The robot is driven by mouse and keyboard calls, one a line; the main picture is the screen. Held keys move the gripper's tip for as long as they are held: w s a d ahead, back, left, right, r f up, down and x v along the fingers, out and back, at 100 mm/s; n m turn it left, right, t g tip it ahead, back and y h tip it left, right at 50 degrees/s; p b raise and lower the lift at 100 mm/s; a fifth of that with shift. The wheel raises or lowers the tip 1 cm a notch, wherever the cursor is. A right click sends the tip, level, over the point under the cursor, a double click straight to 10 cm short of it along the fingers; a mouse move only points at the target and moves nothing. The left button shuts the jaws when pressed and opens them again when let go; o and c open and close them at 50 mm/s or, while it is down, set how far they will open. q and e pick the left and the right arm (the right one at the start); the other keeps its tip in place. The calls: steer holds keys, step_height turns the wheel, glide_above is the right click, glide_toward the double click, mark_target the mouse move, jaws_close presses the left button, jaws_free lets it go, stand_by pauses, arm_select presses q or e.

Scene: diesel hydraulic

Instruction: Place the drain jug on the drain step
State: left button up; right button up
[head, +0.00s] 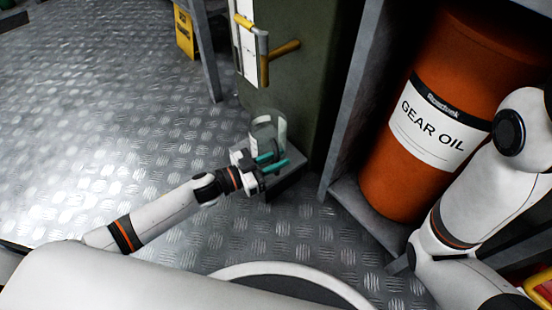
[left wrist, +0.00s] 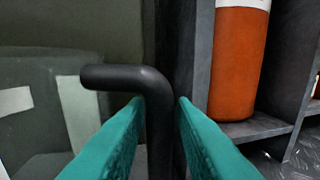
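The drain jug (head: 266,127) is a clear container with a pale label, upright beside the green cabinet in the head view. Its base is hidden behind my left gripper (head: 271,164). A grey step (head: 286,182) lies low under the gripper; I cannot tell whether the jug rests on it. In the left wrist view the jug body (left wrist: 40,130) fills the left side. Its black handle (left wrist: 157,110) shows between the tips of my teal fingers (left wrist: 162,103). The fingers are apart, with a small gap beside the handle on the right. My right gripper is out of view.
A green cabinet (head: 300,70) with a yellow handle (head: 284,49) stands behind the jug. An orange gear oil drum (head: 440,110) sits in a grey rack to the right. A yellow sign (head: 184,32) stands far back. The metal floor (head: 110,110) at left is clear.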

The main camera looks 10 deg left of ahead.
arm_select(q)
steer(key=shift+o, duration=0.8)
